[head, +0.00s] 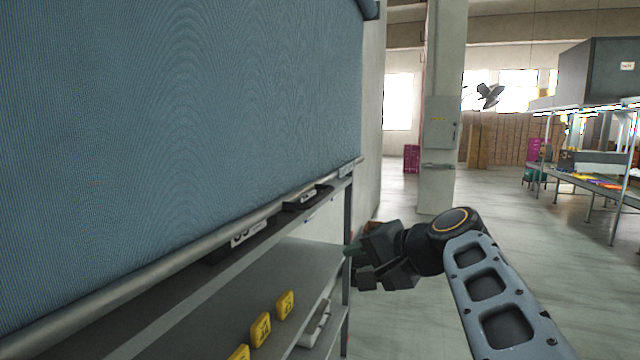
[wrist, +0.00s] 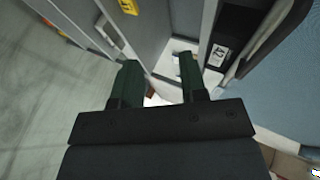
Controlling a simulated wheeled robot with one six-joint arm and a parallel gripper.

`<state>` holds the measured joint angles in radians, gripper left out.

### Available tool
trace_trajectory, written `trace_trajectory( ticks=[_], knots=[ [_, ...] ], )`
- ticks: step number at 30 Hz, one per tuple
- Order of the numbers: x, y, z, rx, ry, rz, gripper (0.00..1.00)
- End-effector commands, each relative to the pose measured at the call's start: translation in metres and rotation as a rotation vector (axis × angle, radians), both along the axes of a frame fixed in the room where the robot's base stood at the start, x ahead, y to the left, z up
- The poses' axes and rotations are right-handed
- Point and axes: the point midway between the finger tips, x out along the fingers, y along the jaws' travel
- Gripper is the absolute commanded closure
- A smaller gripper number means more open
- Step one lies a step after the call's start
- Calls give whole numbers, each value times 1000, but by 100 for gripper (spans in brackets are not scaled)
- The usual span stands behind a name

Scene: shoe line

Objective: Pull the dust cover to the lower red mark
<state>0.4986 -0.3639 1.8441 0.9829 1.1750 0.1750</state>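The dust cover (head: 180,110) is a blue ribbed sheet hanging over the upper part of a grey rack, with a round grey bar (head: 150,275) along its bottom edge. In the wrist view the blue cover (wrist: 285,85) fills the right side. My gripper (head: 352,262) is beside the rack's right post, below and to the right of the bar's end. In the wrist view its two green fingers (wrist: 160,68) are apart with nothing held between them. I cannot make out the lower red mark in either view.
The rack's post (head: 347,225) stands close to my gripper. A pillar (head: 440,120) is behind. The floor (head: 520,250) to the right is clear up to the workbenches (head: 590,182).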

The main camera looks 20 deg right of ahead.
Motion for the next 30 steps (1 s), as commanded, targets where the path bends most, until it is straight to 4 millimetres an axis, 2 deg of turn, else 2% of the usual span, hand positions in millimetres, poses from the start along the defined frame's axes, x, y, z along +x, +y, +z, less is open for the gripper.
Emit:
trace_trajectory(
  ticks=[1, 3, 6, 9, 13, 24, 30],
  knots=[
    [3, -10, 32, 57, -50, -23, 61],
    [4, -18, 64, 125, -109, -38, 61],
    [4, -25, 95, 189, -171, -44, 61],
    [7, -27, 111, 223, -205, -45, 61],
    [19, -20, 115, 236, -216, -42, 61],
    [78, 16, 101, 234, -214, -44, 61],
    [102, 29, 95, 232, -215, -46, 61]
  ],
)
